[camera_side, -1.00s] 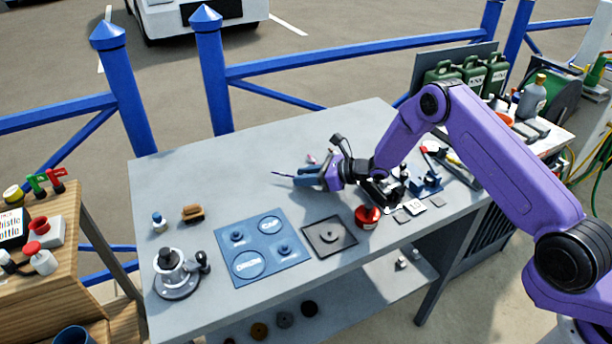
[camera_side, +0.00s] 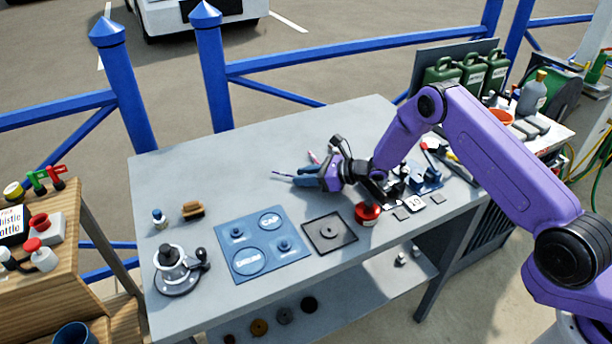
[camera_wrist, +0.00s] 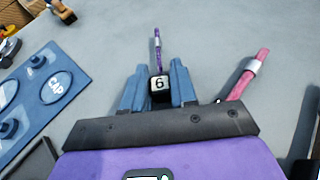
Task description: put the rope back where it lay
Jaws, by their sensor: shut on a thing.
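My gripper (camera_wrist: 158,82) has blue fingers shut on a thin purple rope (camera_wrist: 157,45) with a pale band around it. The rope sticks out forward past the fingertips, and its rear part is hidden between them. A small dark block marked 6 (camera_wrist: 159,84) shows between the fingers; I cannot tell whether it is fixed to the rope. In the side view my gripper (camera_side: 308,176) is low over the middle of the grey table (camera_side: 240,170), with the purple rope (camera_side: 283,174) pointing left. A pink rope (camera_wrist: 250,76) with a pale band lies to the right of my fingers in the wrist view.
A blue mat (camera_side: 262,258) with round marked places and a dark square tray (camera_side: 329,232) lie at the front. A winch (camera_side: 178,272), brush (camera_side: 193,210) and small bottle (camera_side: 159,218) stand left. A red round thing (camera_side: 367,213) stands near my gripper. The table's back left is clear.

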